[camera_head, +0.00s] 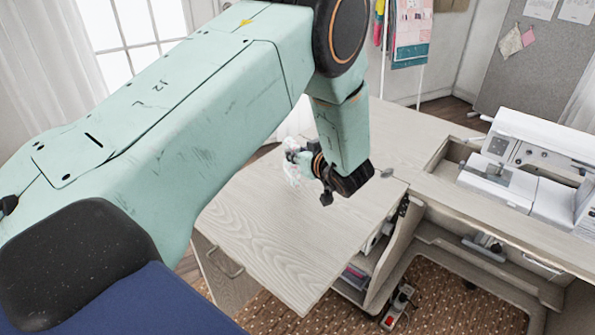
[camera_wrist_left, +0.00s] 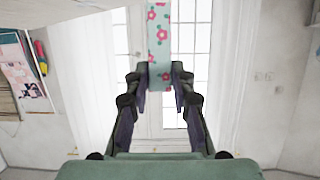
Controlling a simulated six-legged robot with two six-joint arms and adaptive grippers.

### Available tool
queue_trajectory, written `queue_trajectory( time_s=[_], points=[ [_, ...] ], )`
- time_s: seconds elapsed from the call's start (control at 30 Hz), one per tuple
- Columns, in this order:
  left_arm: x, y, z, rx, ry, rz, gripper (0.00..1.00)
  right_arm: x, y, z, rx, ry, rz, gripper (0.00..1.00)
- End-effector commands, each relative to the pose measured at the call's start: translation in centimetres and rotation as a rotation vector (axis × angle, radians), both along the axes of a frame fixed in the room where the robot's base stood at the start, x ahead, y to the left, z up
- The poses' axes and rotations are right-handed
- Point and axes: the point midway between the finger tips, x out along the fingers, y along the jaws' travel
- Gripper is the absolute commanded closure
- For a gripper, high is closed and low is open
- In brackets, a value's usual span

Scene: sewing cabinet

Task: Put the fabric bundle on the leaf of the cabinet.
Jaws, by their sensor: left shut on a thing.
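The fabric bundle (camera_wrist_left: 159,35) is a pale mint strip with pink flowers. In the left wrist view it stands between the fingertips of my left gripper (camera_wrist_left: 160,78), which is shut on it. In the head view the left gripper (camera_head: 304,160) hangs at the end of my arm, over the far part of the leaf (camera_head: 275,230), a pale wood-grain panel. Only a small whitish patch shows by the fingers there, and the wrist hides much of the grip. I cannot tell the height above the leaf. My right gripper is not in view.
A white sewing machine (camera_head: 540,165) sits in the cabinet top (camera_head: 425,145) at the right. Open shelves and a power strip (camera_head: 397,307) are below. The visible leaf surface is bare towards its front. Curtained windows (camera_head: 132,35) stand behind.

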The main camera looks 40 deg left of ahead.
Motion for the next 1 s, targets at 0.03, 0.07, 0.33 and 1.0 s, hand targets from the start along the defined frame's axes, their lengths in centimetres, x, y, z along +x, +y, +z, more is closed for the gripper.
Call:
queue_trajectory(
  time_s=[0.03, 0.07, 0.33, 1.0],
  points=[
    [0.0, 0.0, -0.4, 0.0, 0.0, 0.001, 1.0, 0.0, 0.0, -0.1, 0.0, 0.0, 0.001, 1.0],
    [0.0, 0.0, -0.5, 0.0, 0.0, 0.001, 1.0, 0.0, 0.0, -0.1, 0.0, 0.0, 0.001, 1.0],
    [0.1, 0.2, -3.7, 0.0, 0.001, 0.0, 1.0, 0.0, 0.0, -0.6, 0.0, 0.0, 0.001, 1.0],
    [0.2, 0.4, -4.2, 0.001, 0.0, 0.0, 0.54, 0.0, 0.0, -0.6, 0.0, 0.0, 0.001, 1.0]
  ],
)
